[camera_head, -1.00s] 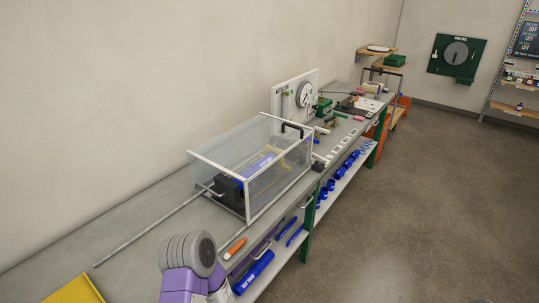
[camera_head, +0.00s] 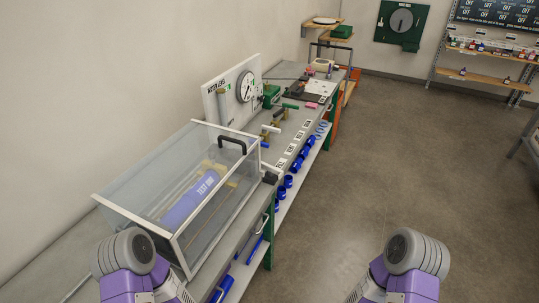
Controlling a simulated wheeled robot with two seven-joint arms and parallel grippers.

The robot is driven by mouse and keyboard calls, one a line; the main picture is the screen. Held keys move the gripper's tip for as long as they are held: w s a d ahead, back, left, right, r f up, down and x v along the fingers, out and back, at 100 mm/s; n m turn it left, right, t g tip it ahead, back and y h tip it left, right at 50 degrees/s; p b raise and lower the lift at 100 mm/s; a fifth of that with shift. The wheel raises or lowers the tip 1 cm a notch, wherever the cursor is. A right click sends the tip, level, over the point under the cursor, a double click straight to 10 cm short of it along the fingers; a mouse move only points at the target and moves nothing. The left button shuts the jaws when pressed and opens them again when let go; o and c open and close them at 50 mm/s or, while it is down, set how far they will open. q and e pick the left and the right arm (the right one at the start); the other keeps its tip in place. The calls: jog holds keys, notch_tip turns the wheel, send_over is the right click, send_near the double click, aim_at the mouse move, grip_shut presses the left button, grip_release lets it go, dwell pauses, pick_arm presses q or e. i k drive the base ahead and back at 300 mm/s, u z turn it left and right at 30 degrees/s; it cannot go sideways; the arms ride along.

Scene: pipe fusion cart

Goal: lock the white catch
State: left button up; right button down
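The clear-walled box (camera_head: 224,220) with white frame edges stands on the grey bench at the left. A black handle (camera_head: 233,141) sits on its top rim, and a blue labelled cylinder (camera_head: 190,198) lies inside. I cannot make out a white catch for certain; a small dark block (camera_head: 270,178) sits by the box's right corner. Parts of my two purple and grey arms show at the bottom, the left one in front of the box's near end and the right one over the floor. Neither gripper's fingers are in view.
A white board with a round gauge (camera_head: 246,86) stands behind the box. Small fittings and white labels (camera_head: 290,149) line the bench beyond it. Blue parts (camera_head: 281,193) rest on the lower shelf. The floor (camera_head: 360,165) on the right is clear.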

aim_at(272, 170)
jog(key=z, duration=1.3)
jog(key=i, duration=2.45)
jog(key=u, duration=3.35)
jog(key=i, duration=0.5)
jog(key=u, duration=0.05)
